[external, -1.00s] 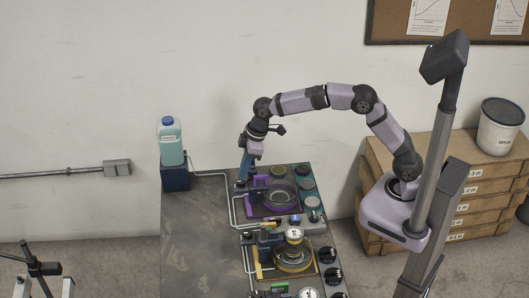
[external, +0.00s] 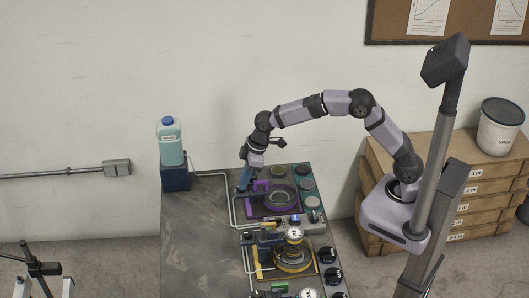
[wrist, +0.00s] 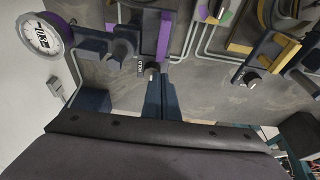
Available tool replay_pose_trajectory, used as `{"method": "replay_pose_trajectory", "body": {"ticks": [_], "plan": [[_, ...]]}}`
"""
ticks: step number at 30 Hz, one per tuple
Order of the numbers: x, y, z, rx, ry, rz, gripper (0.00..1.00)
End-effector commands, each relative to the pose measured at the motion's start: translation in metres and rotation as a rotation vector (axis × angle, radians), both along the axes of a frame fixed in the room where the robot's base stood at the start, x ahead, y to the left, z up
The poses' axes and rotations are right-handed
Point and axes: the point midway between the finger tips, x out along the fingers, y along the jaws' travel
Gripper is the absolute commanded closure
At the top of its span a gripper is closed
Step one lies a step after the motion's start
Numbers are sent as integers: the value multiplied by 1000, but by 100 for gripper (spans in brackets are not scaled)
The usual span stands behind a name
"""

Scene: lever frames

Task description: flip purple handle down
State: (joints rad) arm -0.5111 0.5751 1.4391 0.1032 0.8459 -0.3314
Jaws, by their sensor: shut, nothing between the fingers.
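In the wrist view the purple handle (wrist: 164,36) is a strip just beyond my fingers. My gripper (external: 242,187) is shut and empty, pointing down at the left side of that unit. In the wrist view my gripper (wrist: 160,78) has its fingertips near a small dark knob at the handle's near end. I cannot tell whether they touch.
A yellow-framed unit (external: 257,262) with a gauge is nearer the camera. Dark and grey knobs line the bench's right side. A teal bottle (external: 170,143) stands on a blue block at the back left. The bench's left part (external: 195,240) is clear.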

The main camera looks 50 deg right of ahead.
Motion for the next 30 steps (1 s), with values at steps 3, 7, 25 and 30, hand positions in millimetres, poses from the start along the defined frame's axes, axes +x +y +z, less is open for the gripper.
{"method": "replay_pose_trajectory", "body": {"ticks": [3, 7, 25, 30], "plan": [[-2, -1, -25, -5, 9, 1, 100], [-2, -1, -27, -5, 9, 1, 100], [-3, -2, -3, -5, 9, 1, 100], [-3, -2, 26, -1, 1, 0, 100]]}}
